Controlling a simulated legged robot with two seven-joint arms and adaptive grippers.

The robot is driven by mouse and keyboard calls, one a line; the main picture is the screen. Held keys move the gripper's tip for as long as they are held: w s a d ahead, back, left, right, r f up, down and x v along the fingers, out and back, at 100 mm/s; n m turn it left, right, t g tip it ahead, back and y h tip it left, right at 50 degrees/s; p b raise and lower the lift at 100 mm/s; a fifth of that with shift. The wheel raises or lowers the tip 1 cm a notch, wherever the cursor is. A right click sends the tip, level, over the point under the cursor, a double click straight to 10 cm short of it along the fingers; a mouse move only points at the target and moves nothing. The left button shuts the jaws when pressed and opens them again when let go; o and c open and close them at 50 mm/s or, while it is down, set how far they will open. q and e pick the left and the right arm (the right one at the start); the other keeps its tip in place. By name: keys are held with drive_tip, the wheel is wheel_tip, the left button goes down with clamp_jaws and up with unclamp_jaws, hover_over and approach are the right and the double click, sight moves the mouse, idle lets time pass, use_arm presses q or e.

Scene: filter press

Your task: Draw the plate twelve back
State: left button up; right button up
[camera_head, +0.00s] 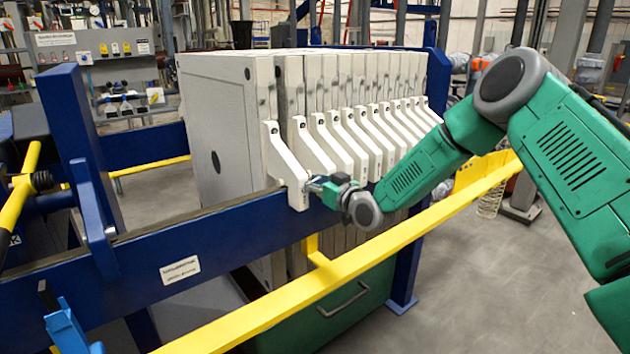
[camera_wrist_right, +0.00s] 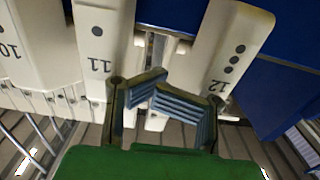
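Plate twelve shows in the right wrist view by its white handle (camera_wrist_right: 232,50), marked 12, on the right. The handle of plate eleven (camera_wrist_right: 100,40) stands left of it, with a narrow gap between. In the head view plate twelve's handle (camera_head: 285,165) appears to be the front one of the row, slightly apart from the others. My right gripper (camera_wrist_right: 160,92) is at the gap between these two handles. Its ribbed blue-grey pads tilt together and look nearly touching, with nothing visible between them. It also shows in the head view (camera_head: 318,184), beside the front handle's lower end.
A thick white block (camera_head: 225,120) stands in front of the plates. The blue side rail (camera_head: 225,235) runs forward, with a clear stretch ahead of the block. A yellow bar (camera_head: 330,275) runs below and outside the rail. Light-blue parts (camera_head: 66,328) show at bottom left.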

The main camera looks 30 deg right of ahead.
drive_tip(key=o, duration=0.3)
drive_tip(key=shift+a+r, duration=0.1)
drive_tip(key=shift+a, duration=0.05)
use_arm(q)
drive_tip(key=shift+a+f, duration=0.1)
drive_tip(key=shift+a, duration=0.3)
use_arm(e)
drive_tip(key=shift+o, duration=0.2)
drive_tip(key=shift+a+r, duration=0.1)
drive_tip(key=shift+a, duration=0.2)
drive_tip(key=shift+d, duration=0.1)
use_arm(q)
wheel_tip(320, 180, up, 6)
drive_tip(key=p, duration=0.6)
use_arm(e)
drive_tip(key=s+d, duration=0.1)
drive_tip(key=s, duration=1.5)
drive_tip(key=shift+d, duration=0.15)
use_arm(q)
drive_tip(key=shift+s, duration=0.1)
use_arm(e)
drive_tip(key=shift+s, duration=0.2)
drive_tip(key=s+d, duration=0.1)
drive_tip(key=s, duration=1)
drive_tip(key=shift+s, duration=0.35)
